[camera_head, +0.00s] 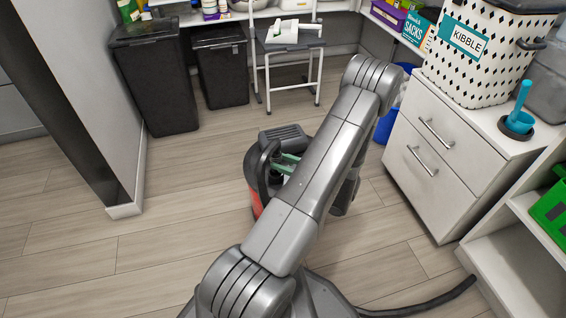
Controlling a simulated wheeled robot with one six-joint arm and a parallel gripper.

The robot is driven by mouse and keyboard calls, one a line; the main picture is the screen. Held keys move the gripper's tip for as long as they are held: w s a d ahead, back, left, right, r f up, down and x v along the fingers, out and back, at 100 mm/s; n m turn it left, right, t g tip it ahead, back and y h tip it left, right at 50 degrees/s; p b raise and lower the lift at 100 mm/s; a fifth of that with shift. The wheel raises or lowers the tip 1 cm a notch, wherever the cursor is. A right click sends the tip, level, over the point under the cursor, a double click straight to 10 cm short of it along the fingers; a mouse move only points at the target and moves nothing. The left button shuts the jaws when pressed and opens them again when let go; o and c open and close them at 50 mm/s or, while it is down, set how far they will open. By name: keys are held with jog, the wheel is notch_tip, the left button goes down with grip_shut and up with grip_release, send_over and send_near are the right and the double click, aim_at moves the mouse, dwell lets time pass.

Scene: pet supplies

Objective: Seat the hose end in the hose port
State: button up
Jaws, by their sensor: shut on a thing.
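A red and black canister machine (257,196), which looks like a vacuum, stands on the floor near the middle. It has a dark grey top (284,136), a black curved handle-like part (264,170) and some green parts (288,160). My arm crosses in front of it and covers its right side. I cannot make out a hose port. A thick black hose-like piece (425,302) lies low at the bottom right, with one end near the white shelf. I cannot tell whether it is the hose. My gripper is hidden behind my arm, and so is whatever it touches.
Two black bins (155,85) (221,70) stand at the back left, beside a small table (291,42). A white drawer cabinet (455,150) with a kibble bin (487,50) stands right. A blue container (386,127) is beside it. Floor at left is clear.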

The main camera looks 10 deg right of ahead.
jog(key=o, duration=1.1)
jog(key=shift+c, duration=0.2)
jog(key=p+v, duration=0.3)
jog(key=v, duration=1)
jog(key=shift+s+d+p, duration=0.25)
jog(key=shift+d+p, duration=0.05)
jog(key=b+x, duration=0.3)
jog(key=x, duration=1)
jog(key=shift+f, duration=0.1)
jog(key=shift+w+a+r, duration=0.25)
jog(key=shift+a+r, duration=0.05)
jog(key=shift+r, duration=0.45)
